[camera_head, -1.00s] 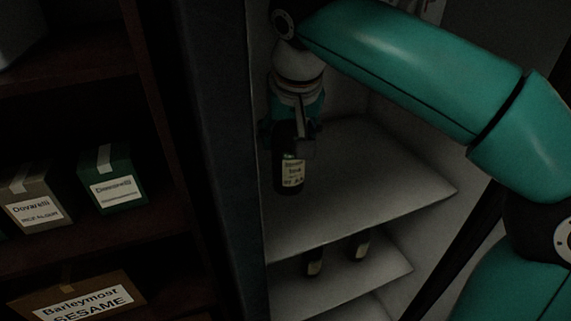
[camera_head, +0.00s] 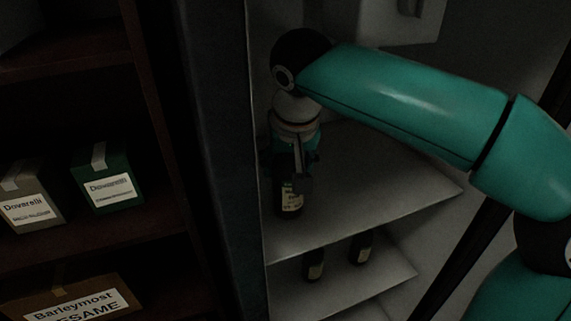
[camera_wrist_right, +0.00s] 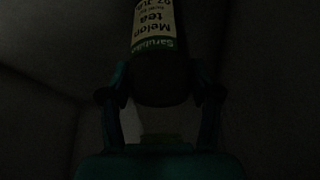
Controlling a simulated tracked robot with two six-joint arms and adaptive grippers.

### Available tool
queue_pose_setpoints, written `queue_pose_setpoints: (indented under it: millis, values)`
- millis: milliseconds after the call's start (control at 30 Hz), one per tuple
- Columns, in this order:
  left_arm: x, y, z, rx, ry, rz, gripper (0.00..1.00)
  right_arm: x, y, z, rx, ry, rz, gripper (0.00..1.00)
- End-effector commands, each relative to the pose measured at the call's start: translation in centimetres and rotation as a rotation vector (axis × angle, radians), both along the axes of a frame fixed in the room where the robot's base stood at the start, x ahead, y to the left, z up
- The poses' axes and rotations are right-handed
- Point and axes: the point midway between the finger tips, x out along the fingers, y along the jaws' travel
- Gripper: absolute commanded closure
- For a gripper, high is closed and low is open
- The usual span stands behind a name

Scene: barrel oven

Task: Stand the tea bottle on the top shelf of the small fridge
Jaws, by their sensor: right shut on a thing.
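The tea bottle (camera_head: 289,203) is dark with a pale label and stands about upright at the left side of the fridge's top shelf (camera_head: 385,190). Whether its base touches the shelf I cannot tell. My right gripper (camera_head: 292,175) is shut on the bottle's upper part, coming from above and behind. In the right wrist view the bottle (camera_wrist_right: 158,45) sits between the two fingers (camera_wrist_right: 160,105), its label reading "Melon tea" upside down. The small fridge (camera_head: 350,95) is open. My left gripper is not in view.
Two dark bottles (camera_head: 314,265) (camera_head: 361,247) stand on the shelf below. The fridge's dark side wall (camera_head: 220,160) is close at left. Beyond it, a brown rack holds a green box (camera_head: 107,186), a grey box (camera_head: 27,207) and a "Barleymost Sesame" box (camera_head: 75,303). The top shelf's right part is clear.

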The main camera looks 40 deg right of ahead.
Motion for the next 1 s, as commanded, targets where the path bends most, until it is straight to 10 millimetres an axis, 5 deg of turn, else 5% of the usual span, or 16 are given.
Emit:
queue_pose_setpoints:
  millis: [33, 67, 200, 633, 1000]
  values:
    - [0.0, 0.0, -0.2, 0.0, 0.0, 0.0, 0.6, 0.0, 0.0, -0.2, 0.0, -0.002, -0.001, 0.94]
    - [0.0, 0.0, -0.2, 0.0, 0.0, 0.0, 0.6, 0.0, 0.0, -0.2, 0.0, 0.0, 0.0, 0.34]
    - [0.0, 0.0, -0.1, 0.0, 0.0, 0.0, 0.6, 0.0, 0.0, -0.2, 0.0, 0.0, 0.0, 0.12]
    - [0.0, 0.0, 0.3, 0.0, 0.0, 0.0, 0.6, -0.1, 0.1, 0.6, 0.0, -0.001, 0.001, 0.12]
    - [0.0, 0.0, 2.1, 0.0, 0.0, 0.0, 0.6, -2.0, 1.1, 5.9, 0.0, -0.002, 0.003, 0.12]
